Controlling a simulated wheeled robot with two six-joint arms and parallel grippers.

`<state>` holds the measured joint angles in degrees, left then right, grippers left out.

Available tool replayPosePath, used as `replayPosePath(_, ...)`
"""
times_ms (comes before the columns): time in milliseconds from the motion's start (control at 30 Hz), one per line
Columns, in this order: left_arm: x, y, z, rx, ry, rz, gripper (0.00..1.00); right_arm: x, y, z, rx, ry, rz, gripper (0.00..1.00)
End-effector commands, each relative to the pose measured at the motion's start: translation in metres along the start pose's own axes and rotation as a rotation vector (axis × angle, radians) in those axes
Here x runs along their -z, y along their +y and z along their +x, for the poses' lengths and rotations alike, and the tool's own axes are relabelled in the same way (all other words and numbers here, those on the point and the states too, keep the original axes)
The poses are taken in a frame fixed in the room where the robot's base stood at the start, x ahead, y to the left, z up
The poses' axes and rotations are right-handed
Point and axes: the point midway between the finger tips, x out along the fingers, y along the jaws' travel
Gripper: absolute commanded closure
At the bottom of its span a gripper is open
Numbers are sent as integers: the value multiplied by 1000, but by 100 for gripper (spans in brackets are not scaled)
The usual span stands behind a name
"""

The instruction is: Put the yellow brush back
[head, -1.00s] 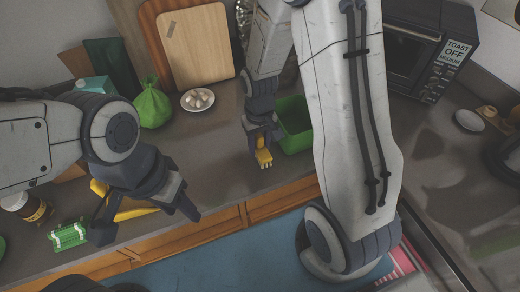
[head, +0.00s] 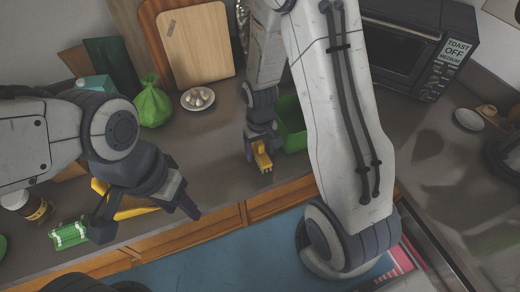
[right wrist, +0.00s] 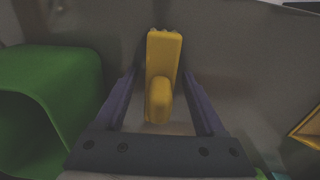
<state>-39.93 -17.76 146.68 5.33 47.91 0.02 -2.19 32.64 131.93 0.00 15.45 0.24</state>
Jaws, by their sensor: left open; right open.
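The yellow brush (head: 263,158) is on or just above the counter, to the left of the green bin. In the right wrist view it (right wrist: 163,60) lies lengthwise between my right gripper's fingers, with pale bristle tips at its far end. My right gripper (right wrist: 158,88) is open, with one finger on each side of the brush and visible gaps; it also shows at the brush in the head view (head: 262,146). My left gripper (head: 147,216) is open and empty over the left front of the counter. Behind it is a yellow object, partly hidden.
The green bin (head: 291,124) stands close beside my right gripper. A plate of eggs (head: 198,99), a green bag (head: 152,105) and cutting boards (head: 195,45) are behind. A green-wrapped pack (head: 69,235) and a jar (head: 38,209) are at left. The middle counter is clear.

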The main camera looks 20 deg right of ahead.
Motion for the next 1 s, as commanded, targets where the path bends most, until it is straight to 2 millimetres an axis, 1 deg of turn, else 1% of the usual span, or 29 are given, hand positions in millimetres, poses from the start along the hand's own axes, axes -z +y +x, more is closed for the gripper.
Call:
replayPosePath(100, 0, 0, -4, 0, 0, 0, 50, 0, 0, -6, 0, 1, 0, 28)
replayPosePath(167, 0, 0, -2, 0, 0, 0, 50, 1, 0, -10, 0, 4, 0, 28)
replayPosePath(233, 0, 0, 0, 0, 0, 0, 50, 2, 0, -19, 0, 6, 0, 28)
replayPosePath(600, 0, 0, 7, 0, 0, 0, 50, 2, 0, -95, 0, 8, 0, 28)
replayPosePath(700, 0, -1, 8, 0, 0, 0, 50, 1, 0, -109, 0, 5, 0, 28)
replayPosePath(833, 0, -1, 8, 0, 0, 0, 50, 0, -1, -121, 0, 3, -4, 28)
replayPosePath(867, 0, -1, 8, 0, 0, 0, 50, -2, -4, -124, 1, 4, -12, 28)
replayPosePath(933, 0, -1, 8, 0, 0, 0, 50, -10, -19, -132, 5, 9, -54, 28)
replayPosePath(967, 0, -1, 8, 0, 0, 0, 50, -17, -29, -136, 9, 11, -82, 28)
replayPosePath(1000, 0, -1, 8, 0, 0, 0, 50, -28, -45, -142, 14, 15, -130, 28)
